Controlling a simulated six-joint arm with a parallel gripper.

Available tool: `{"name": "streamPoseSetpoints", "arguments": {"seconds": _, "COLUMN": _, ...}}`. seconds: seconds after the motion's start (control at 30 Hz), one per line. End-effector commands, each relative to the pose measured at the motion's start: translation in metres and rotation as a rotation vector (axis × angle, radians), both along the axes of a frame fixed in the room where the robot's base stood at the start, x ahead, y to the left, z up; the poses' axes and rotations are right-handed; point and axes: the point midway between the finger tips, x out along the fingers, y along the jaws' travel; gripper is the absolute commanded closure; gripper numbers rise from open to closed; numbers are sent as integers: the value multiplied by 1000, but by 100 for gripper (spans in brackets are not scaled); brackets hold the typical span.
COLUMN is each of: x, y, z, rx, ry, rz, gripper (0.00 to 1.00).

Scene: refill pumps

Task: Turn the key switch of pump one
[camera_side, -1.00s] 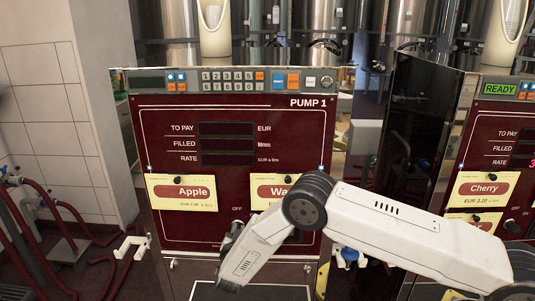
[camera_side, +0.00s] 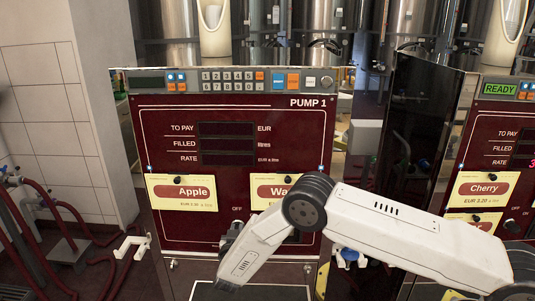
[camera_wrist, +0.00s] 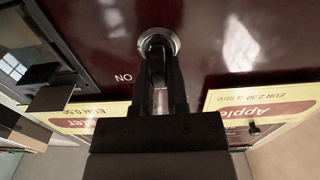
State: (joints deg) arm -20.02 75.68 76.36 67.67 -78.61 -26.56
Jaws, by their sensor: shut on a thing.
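Pump one's dark red panel (camera_side: 234,127) faces the side camera, with "PUMP 1" at its upper right. Its key switch (camera_wrist: 172,39) shows in the wrist view as a round metal collar, upside down like the labels, with an "ON" mark to its left. My gripper (camera_wrist: 159,62) is shut on the key, its fingertips right at the collar. The key itself is mostly hidden between the fingers, so I cannot tell its angle. In the side view my arm covers the switch; only an "OFF" mark (camera_side: 237,209) shows nearby.
Apple (camera_side: 182,192) and partly hidden Water (camera_side: 268,186) cards hang on the panel. Pump one's displays (camera_side: 227,145) are dark. To the right, a lit "READY" display (camera_side: 498,88) tops a second pump with a Cherry card (camera_side: 483,188). Red hoses (camera_side: 75,215) hang at left.

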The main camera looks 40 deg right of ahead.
Motion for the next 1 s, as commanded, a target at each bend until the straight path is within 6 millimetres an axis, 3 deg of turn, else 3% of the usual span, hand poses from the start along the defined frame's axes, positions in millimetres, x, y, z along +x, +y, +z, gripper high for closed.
{"name": "streamPoseSetpoints", "arguments": {"seconds": 0.1, "x": -1, "y": 1, "z": -1, "rx": -1, "ry": 4, "rz": 3, "gripper": 100}}
{"name": "streamPoseSetpoints", "arguments": {"seconds": 0.13, "x": -1, "y": 1, "z": -1, "rx": -1, "ry": 4, "rz": 3, "gripper": 76}}
{"name": "streamPoseSetpoints", "arguments": {"seconds": 0.23, "x": -1, "y": 1, "z": -1, "rx": -1, "ry": 3, "rz": 3, "gripper": 47}}
{"name": "streamPoseSetpoints", "arguments": {"seconds": 0.67, "x": -3, "y": 3, "z": 0, "rx": -1, "ry": 1, "rz": 2, "gripper": 47}}
{"name": "streamPoseSetpoints", "arguments": {"seconds": 1.0, "x": -26, "y": 28, "z": 0, "rx": 0, "ry": 1, "rz": 4, "gripper": 47}}
